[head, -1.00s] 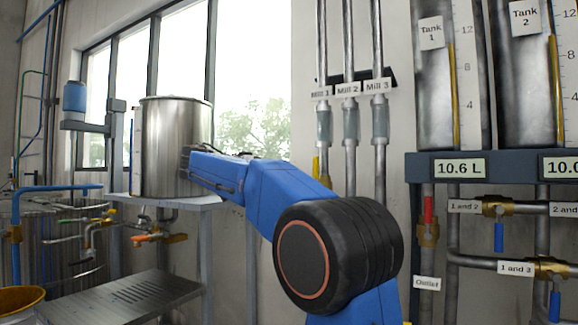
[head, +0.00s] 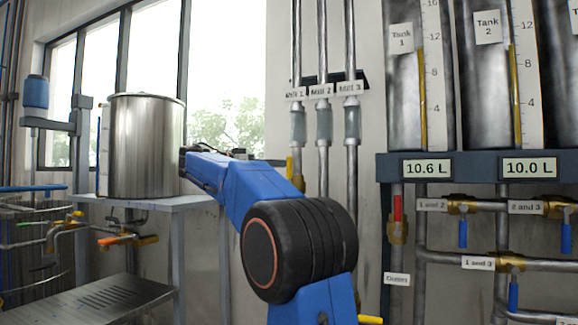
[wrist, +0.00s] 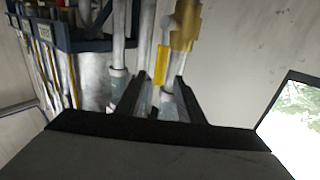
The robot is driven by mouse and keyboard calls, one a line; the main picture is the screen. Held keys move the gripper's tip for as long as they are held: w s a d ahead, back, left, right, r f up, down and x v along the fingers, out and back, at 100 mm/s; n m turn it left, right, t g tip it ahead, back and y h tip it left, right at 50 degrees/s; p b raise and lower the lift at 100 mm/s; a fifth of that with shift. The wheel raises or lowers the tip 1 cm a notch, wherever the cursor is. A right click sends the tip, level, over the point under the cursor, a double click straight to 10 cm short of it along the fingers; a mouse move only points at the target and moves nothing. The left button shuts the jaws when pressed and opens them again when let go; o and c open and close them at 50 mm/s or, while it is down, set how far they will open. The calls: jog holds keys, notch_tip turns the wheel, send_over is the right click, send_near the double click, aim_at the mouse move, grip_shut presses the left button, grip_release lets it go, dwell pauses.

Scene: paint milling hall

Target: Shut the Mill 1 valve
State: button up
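The Mill 1 valve's yellow handle (head: 290,167) stands upright along the leftmost of three pipes in the head view, below the Mill 1 label (head: 295,93). My arm hides part of the pipe below it. In the wrist view, which looks upside down, the yellow handle (wrist: 161,66) runs lengthwise beside the pipe, next to a brass valve body (wrist: 185,25). My gripper (wrist: 158,90) is open. Its two black fingers appear on either side of the handle in the picture; I see no contact.
The Mill 2 (head: 322,124) and Mill 3 (head: 352,122) sight glasses stand close to the right of Mill 1. Tank gauges read 10.6 L (head: 427,169) and 10.0 L (head: 529,168). A red-handled valve (head: 398,208) sits below. A steel vessel (head: 145,145) stands on a table at left.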

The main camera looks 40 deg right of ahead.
aim_at(289, 176)
jog(key=d, duration=0.3)
jog(key=s+d, duration=0.1)
jog(key=d, duration=0.2)
jog(key=shift+s+d, duration=0.1)
jog(key=shift+d, duration=0.1)
grip_shut()
